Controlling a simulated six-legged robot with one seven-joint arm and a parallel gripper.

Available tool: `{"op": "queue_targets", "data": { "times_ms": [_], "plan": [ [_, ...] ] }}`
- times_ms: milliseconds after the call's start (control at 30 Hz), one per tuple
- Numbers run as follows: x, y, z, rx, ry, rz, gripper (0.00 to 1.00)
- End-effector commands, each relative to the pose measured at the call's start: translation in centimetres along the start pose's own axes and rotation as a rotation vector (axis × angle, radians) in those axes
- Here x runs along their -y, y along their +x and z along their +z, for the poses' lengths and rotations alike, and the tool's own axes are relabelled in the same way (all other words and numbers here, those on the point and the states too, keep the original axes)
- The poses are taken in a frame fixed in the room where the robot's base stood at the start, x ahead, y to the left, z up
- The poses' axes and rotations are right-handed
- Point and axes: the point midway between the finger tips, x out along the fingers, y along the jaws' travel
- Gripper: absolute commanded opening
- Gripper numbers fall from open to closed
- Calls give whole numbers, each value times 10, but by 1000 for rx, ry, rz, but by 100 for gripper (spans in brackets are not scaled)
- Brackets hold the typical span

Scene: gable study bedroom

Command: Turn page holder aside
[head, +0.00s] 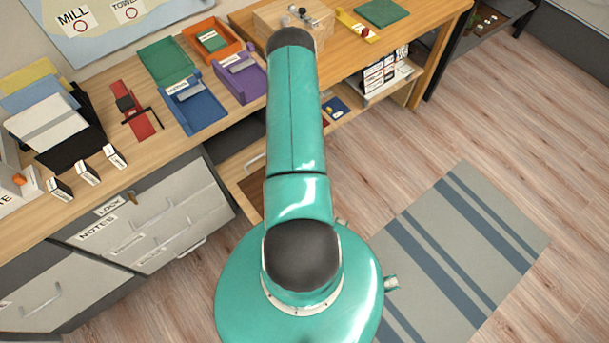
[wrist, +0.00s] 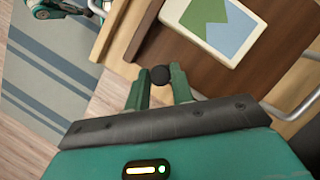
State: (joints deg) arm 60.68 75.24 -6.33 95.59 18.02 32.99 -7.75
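I cannot pick out the page holder with certainty. In the head view a red stand with a dark crossbar (head: 137,110) lies on the desk at the left, well apart from my arm. In the wrist view the two green fingers of my gripper (wrist: 159,88) stand apart. A dark round knob (wrist: 156,77) shows at their tips, between them. I cannot tell whether the fingers press on it. Beyond it are brown boards and a pale card with a blue and green picture (wrist: 215,27). My gripper is hidden behind my arm in the head view.
A wooden box (head: 270,22) with small metal parts stands on the desk (head: 75,205) by my arm's far end. Blue (head: 195,106), purple (head: 240,78) and orange (head: 226,50) trays stand left of my arm. A striped rug (head: 455,250) lies on open floor at the right.

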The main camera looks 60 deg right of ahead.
Motion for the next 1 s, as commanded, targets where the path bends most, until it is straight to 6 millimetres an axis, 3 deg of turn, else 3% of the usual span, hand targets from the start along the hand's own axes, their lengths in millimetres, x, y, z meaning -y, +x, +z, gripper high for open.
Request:
{"op": "queue_targets", "data": {
  "times_ms": [33,100,367,533,1000],
  "plan": [
    [0,0,0,0,1,0,33],
    [0,0,0,0,0,0,45],
    [0,0,0,0,0,0,45],
    [0,-12,-1,-3,-1,0,45],
    [0,-108,-1,-4,0,0,45]
  ]
}}
